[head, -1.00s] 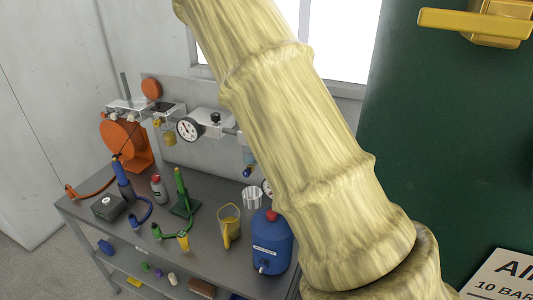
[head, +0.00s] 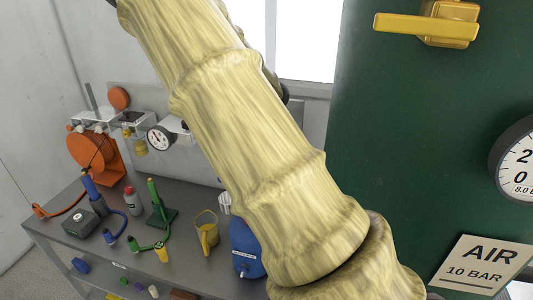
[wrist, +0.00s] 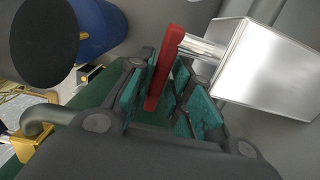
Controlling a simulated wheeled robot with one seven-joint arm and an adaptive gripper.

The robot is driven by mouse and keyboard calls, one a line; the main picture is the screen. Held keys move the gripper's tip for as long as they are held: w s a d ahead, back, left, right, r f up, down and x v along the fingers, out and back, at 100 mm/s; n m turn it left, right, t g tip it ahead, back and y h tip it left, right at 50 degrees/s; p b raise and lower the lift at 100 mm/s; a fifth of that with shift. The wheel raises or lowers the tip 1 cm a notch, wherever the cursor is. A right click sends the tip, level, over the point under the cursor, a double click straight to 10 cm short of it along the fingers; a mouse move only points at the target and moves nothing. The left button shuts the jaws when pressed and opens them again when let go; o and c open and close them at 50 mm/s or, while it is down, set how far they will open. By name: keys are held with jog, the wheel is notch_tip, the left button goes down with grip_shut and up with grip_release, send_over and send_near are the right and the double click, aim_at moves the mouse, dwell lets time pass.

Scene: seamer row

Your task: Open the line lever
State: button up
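In the wrist view a red lever (wrist: 162,68) sticks out from a bright metal block (wrist: 265,65) on a short silver stem. My gripper (wrist: 170,85), with teal pads, has one finger on each side of the red lever. The fingers look spread, with a gap to the right pad; whether the left pad touches the lever I cannot tell. In the head view my arm crosses the middle and hides what is behind it; my gripper does not show there.
A green tank (head: 400,150) with a brass handle (head: 428,27), an AIR sign (head: 482,262) and a gauge (head: 515,160) fills the right. A grey workbench (head: 95,250) at lower left holds tools, a yellow jug (head: 207,233) and a blue container (head: 243,245).

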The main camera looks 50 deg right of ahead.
notch_tip(320, 180, up, 12)
jog(key=shift+s+d, duration=0.3)
jog(key=shift+s, duration=0.15)
jog(key=shift+f, duration=0.1)
dwell(0.4)
